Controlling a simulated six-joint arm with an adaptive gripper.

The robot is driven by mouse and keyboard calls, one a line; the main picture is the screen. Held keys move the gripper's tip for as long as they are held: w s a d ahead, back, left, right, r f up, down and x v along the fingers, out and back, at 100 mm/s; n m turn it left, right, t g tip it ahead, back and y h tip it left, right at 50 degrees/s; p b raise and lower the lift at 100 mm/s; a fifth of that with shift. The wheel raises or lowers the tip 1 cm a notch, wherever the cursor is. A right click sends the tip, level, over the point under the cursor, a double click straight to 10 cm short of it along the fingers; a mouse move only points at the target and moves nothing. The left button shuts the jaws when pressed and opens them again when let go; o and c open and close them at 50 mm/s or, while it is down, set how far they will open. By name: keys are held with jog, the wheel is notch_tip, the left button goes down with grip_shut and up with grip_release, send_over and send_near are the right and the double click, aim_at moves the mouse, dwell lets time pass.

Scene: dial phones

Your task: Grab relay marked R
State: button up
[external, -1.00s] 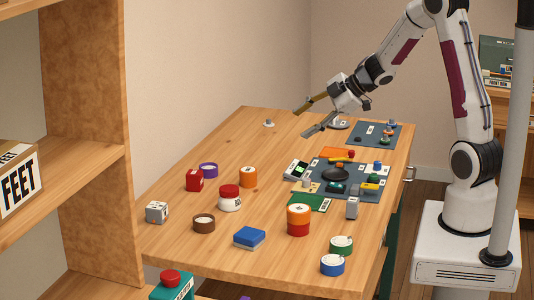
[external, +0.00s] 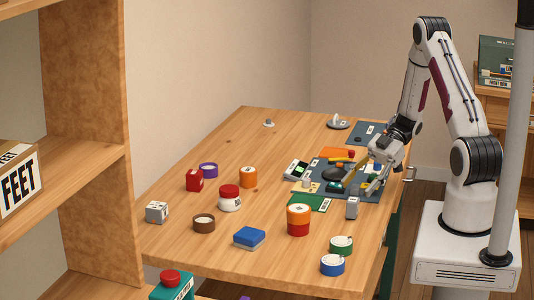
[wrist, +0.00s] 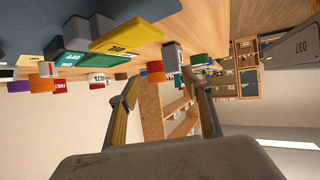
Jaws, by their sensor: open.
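My gripper (external: 362,184) is open and empty, with its two fingers at the right part of the dark mat (external: 325,169) on the table. In the wrist view its fingers (wrist: 162,82) stand wide apart with nothing between them. No marking R is legible in any view, so I cannot tell which part is the relay. In the wrist view a yellow block (wrist: 128,35) and a green block (wrist: 85,58) with white lettering lie close by, to the upper left. My fingers and wrist hide part of the mat in the external view.
A grey upright block (external: 352,208) stands at the mat's front. A green board (external: 309,202) lies left of it. The orange-and-red stack (external: 298,220), green ring (external: 341,245) and blue ring (external: 332,265) stand nearer the front. A second mat (external: 368,132) lies behind. The table's left rear is mostly clear.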

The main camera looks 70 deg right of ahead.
aim_at(357, 199)
jog(key=shift+s+a+f+y, duration=0.15)
jog(key=shift+s+y, duration=0.15)
jog(key=shift+s, duration=0.35)
jog(key=shift+s+a+y, duration=0.15)
jog(key=shift+s+y, duration=0.15)
jog(key=shift+s, duration=0.3)
jog(key=shift+x, duration=1.35)
jog(key=shift+a, duration=0.1)
jog(key=shift+x, duration=2.55)
jog(key=shift+f+g, duration=0.1)
jog(key=shift+g, duration=0.2)
grip_shut()
